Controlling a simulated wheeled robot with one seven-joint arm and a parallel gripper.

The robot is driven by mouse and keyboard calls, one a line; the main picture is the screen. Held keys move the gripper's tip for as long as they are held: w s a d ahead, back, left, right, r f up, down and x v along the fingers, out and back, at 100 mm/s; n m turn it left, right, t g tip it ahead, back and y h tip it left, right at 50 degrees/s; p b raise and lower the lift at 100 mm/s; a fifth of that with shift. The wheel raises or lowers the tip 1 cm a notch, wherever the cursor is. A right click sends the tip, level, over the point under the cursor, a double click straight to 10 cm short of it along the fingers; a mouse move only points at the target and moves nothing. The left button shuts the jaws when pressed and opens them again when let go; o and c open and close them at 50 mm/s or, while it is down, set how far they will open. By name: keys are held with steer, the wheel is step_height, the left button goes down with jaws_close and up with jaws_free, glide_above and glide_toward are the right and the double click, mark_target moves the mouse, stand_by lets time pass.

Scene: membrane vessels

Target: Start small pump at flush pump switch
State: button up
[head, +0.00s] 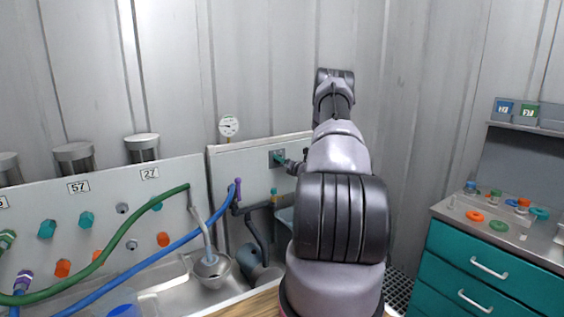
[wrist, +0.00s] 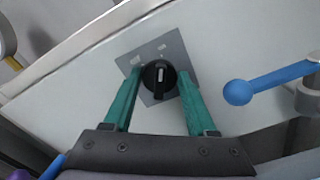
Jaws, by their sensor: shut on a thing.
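The flush pump switch is a black rotary knob (wrist: 158,80) with a pale mark, on a grey square plate (wrist: 177,48) fixed to the light panel. My gripper (wrist: 159,72) is shut on the knob, with one teal finger on each side of it. The pale mark on the knob looks roughly upright in the wrist view. The knob is hidden there.
A blue-handled valve lever (wrist: 270,84) is close to the right of the switch. A pressure gauge (head: 228,126) stands above the panel. Left are a green hose (head: 95,262), a blue hose (head: 160,258) and a sink. A teal drawer cabinet (head: 480,262) stands right.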

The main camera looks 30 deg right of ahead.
steer(key=o, duration=1.3)
steer(key=shift+o, duration=0.2)
steer(key=shift+s, duration=0.1)
steer(key=s, duration=1)
steer(key=shift+s+d, duration=0.25)
steer(key=shift+s, duration=0.1)
